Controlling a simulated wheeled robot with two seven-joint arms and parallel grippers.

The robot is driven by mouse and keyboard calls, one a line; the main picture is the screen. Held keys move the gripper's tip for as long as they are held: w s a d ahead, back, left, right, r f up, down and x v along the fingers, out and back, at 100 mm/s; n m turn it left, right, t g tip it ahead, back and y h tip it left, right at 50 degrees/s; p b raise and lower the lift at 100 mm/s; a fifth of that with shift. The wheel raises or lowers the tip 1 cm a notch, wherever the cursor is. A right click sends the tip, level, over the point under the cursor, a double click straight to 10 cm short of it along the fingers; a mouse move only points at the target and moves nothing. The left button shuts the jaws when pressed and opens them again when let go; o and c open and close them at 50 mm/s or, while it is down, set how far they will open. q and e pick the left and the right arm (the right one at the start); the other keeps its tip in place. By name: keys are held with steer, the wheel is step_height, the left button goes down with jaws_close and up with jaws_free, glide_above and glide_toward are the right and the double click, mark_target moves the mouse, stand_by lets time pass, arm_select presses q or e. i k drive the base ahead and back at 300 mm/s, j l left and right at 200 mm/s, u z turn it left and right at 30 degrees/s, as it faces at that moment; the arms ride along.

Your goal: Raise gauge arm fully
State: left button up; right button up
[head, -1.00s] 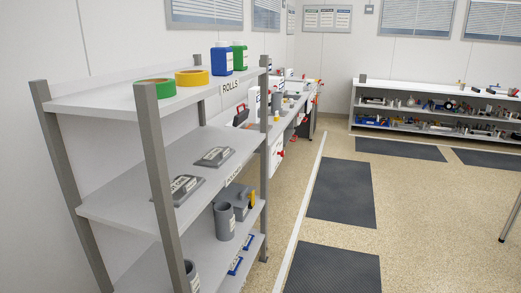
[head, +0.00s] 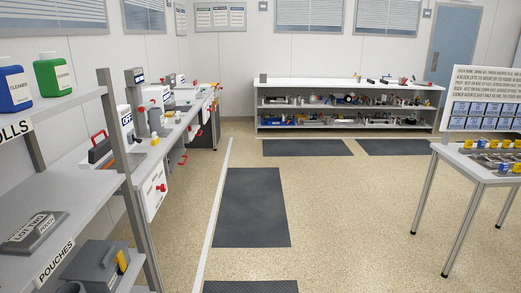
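A long white workbench (head: 181,142) runs along the left wall with several machines and red knobs on it. A grey upright device (head: 137,92) with a dark top stands on its near part, beside a white box with an OFF label (head: 125,121). I cannot tell which part, if any, is the gauge arm; the parts are too small at this distance. Neither of my grippers is in view.
A grey shelf rack (head: 113,150) with bottles and pouches stands close at the left. A low shelf unit (head: 345,85) with many parts is at the back. A white table (head: 478,168) with a sign board is at the right. The floor between, with dark mats (head: 252,206), is clear.

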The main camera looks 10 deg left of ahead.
mark_target(147, 106)
steer(key=i+u, duration=0.15)
steer(key=i, duration=0.55)
steer(key=i+l+u, duration=0.1)
steer(key=i, duration=0.55)
steer(key=i+u, duration=0.35)
steer(key=i+l+u, duration=0.15)
steer(key=i+u, duration=0.2)
steer(key=i, duration=0.15)
steer(key=i+u, duration=0.25)
steer(key=u, duration=0.15)
steer(key=i+u, duration=0.2)
steer(key=u, duration=0.2)
steer(key=i+l+u, duration=0.15)
steer(key=u, duration=0.25)
steer(key=i+l, duration=0.05)
steer(key=i, duration=0.05)
